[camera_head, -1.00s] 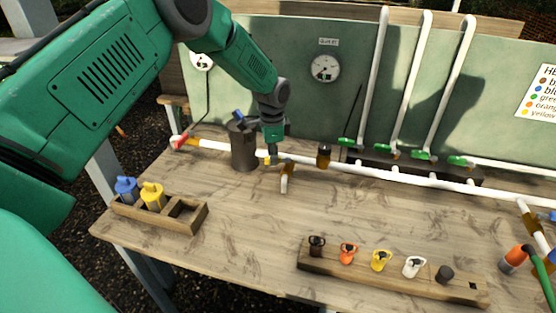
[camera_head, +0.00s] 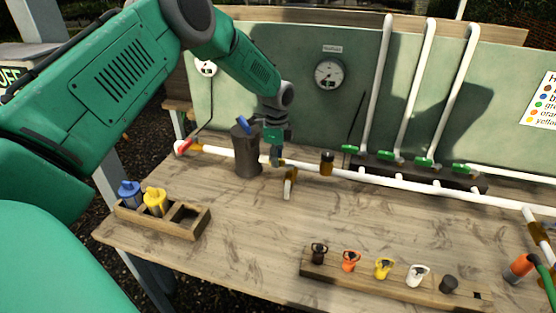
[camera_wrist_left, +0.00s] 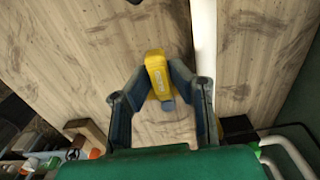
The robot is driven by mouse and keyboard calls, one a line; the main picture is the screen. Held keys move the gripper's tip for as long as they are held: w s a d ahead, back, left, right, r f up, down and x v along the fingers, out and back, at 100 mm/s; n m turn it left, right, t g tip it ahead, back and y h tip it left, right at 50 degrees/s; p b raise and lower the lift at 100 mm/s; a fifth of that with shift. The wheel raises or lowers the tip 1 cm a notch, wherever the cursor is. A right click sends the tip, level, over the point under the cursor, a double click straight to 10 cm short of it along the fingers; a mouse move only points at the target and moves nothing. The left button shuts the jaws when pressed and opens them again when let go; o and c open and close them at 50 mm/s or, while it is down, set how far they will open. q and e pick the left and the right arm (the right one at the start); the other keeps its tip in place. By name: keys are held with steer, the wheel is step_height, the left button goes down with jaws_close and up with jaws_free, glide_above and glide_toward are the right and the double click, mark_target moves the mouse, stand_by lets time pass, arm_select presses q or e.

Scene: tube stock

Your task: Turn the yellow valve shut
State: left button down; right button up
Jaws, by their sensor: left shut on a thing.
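The yellow valve handle (camera_wrist_left: 157,75) shows in the left wrist view, next to the white pipe (camera_wrist_left: 203,50). My left gripper (camera_wrist_left: 159,88) is shut on this handle, with one finger on each side of it. In the head view my left gripper (camera_head: 277,159) points down at the white pipe, beside a brass tee (camera_head: 289,172). There the gripper hides the yellow handle. My right gripper is in neither view.
A dark cylinder (camera_head: 246,155) stands close to the left of my gripper. Green-handled valves (camera_head: 392,157) line the pipe to the right. A wooden box (camera_head: 192,226) with blue and yellow parts and a rack (camera_head: 331,269) of small handles stand in front. The table's middle is clear.

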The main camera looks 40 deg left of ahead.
arm_select(q)
steer(key=shift+w+a+r, duration=0.1)
steer(key=c, duration=1.5)
jaws_free()
steer(key=shift+a, duration=0.1)
step_height(320, 180, up, 12)
steer(key=shift+w+f, duration=0.1)
steer(key=shift+f, duration=0.15)
